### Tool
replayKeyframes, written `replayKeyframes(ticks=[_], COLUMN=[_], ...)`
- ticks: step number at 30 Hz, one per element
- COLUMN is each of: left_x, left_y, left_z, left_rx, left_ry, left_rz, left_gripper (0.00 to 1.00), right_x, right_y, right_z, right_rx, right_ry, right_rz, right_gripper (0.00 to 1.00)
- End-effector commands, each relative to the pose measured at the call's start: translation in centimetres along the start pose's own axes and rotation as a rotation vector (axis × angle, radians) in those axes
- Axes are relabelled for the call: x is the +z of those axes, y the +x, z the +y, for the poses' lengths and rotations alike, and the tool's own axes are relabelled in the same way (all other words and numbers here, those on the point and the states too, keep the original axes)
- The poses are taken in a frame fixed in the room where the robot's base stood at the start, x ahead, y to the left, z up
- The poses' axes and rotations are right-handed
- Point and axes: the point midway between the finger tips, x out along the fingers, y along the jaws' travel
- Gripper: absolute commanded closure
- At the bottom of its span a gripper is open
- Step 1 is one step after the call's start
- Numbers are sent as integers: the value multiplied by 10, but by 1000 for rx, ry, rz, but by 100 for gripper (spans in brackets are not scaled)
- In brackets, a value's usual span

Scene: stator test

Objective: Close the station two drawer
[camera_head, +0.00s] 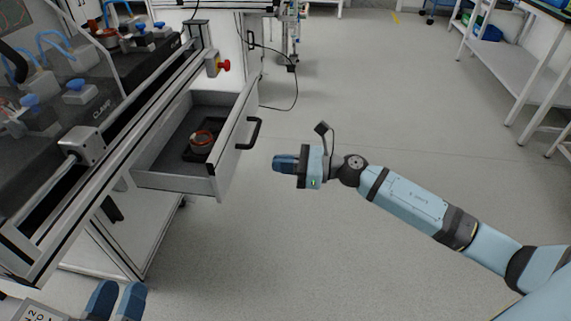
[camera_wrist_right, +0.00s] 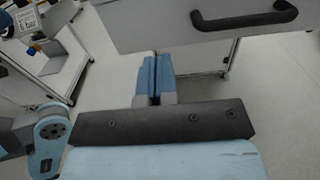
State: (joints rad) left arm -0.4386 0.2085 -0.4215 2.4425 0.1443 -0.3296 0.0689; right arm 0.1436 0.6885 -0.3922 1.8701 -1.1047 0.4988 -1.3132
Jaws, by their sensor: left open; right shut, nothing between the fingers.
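The drawer (camera_head: 207,188) is pulled out of the workstation on the left of the head view. Its front panel faces right and carries a black handle (camera_head: 252,134). A stator-like part (camera_head: 201,140) with a reddish ring sits inside in a dark holder. My right gripper (camera_head: 276,164) is shut and empty, to the right of the drawer front and apart from it, a little below the handle in the picture. In the right wrist view the shut fingers (camera_wrist_right: 154,80) show below the drawer front (camera_wrist_right: 150,27) and its handle (camera_wrist_right: 246,20). My left gripper (camera_head: 116,300) is open at the bottom left.
The workstation frame (camera_head: 130,115) has a clear cover and blue-topped parts behind it. A red emergency button (camera_head: 223,65) sits above the drawer. A cable hangs near the drawer's far end. The floor (camera_head: 400,110) to the right is clear, with shelves at the far right.

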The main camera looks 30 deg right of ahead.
Motion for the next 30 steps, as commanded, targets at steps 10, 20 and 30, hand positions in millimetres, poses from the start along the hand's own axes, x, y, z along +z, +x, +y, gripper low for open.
replayKeyframes(ticks=[10, 20, 30], left_x=[10, 14, 14], left_y=[0, 0, 0], left_z=[-2, -2, -2], left_rx=[3, 4, 4], left_ry=[-1, -1, -1], left_rz=[-28, -46, -47], left_gripper=[57, 57, 57], right_x=[0, 0, 0], right_y=[72, 96, 97], right_z=[0, 0, 0], right_rx=[0, -1, -1], right_ry=[-1, 2, 2], right_rz=[-2, -1, -1], right_gripper=[100, 100, 100])
